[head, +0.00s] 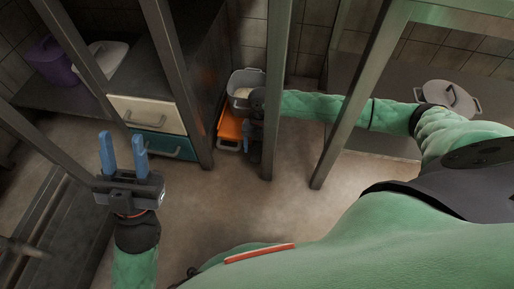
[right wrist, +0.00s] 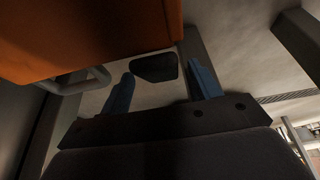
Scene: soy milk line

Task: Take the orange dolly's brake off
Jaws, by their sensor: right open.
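The orange dolly (head: 231,127) stands on the floor by the cabinet, partly hidden by a metal post and my right arm. Its orange underside or side (right wrist: 90,35) fills the upper left of the right wrist view. A dark pedal-like block (right wrist: 155,68), perhaps the brake, shows below it, between my fingertips in the picture. My right gripper (right wrist: 160,72) is open with nothing between its fingers that I can see held; whether it touches the block I cannot tell. In the head view my right gripper (head: 254,150) is low beside the dolly. My left gripper (head: 122,138) is open and empty, fingers up.
A grey bin (head: 245,80) with pale contents sits on the dolly. A cabinet with cream and teal drawers (head: 165,146) stands to its left. Metal posts (head: 277,80) cross in front. A grey bent handle (right wrist: 88,80) shows near the dolly. Floor in front is clear.

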